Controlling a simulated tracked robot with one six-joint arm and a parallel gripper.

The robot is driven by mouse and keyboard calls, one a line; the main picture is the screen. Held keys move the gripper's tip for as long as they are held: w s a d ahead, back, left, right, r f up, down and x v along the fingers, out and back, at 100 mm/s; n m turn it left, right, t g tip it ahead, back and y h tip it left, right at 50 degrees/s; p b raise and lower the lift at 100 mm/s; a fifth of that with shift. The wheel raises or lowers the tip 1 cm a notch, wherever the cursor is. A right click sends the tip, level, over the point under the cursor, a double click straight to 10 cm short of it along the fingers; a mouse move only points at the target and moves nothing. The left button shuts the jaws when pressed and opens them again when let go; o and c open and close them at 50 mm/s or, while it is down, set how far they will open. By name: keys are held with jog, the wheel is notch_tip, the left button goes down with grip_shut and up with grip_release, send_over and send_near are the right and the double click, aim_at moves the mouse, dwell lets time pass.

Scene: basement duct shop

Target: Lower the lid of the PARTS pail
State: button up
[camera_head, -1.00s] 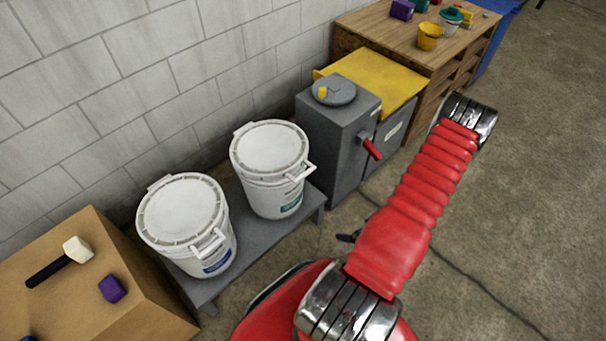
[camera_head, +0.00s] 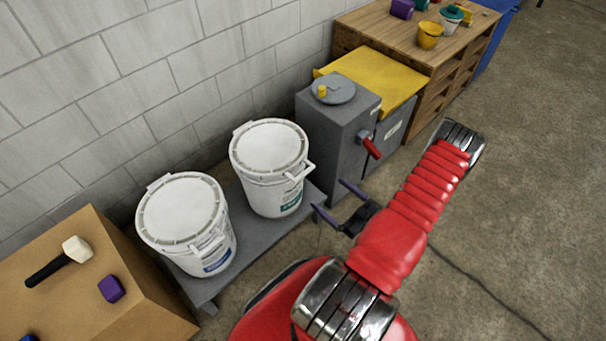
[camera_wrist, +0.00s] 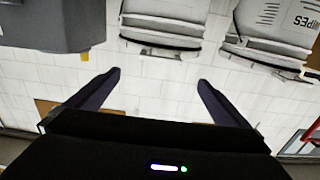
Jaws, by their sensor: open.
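Two white lidded pails stand on a low grey bench. The right pail (camera_head: 270,190) has a green label too small to read, and its lid (camera_head: 268,146) looks flat on the rim. The left pail (camera_head: 205,258) has a blue label, and its lid (camera_head: 180,212) also looks flat. In the upside-down wrist view, one pail (camera_wrist: 272,52) reads WIPES; the other (camera_wrist: 160,22) is next to the grey cabinet. I cannot read PARTS anywhere. My gripper (camera_head: 328,194) is open and empty, right of the green-labelled pail and apart from it. It also shows in the wrist view (camera_wrist: 160,77).
A grey cabinet (camera_head: 330,140) with a red handle (camera_head: 371,147) stands close to my gripper. The bench (camera_head: 235,245) runs along the block wall. A box with a mallet (camera_head: 60,262) is at left. A wooden workbench (camera_head: 390,40) is behind. The floor at right is clear.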

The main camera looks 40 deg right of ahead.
aim_at(306, 174)
jog(key=shift+w, duration=0.15)
jog(key=shift+w+a, duration=0.2)
jog(key=shift+w, duration=6.55)
jog(key=shift+c, duration=0.5)
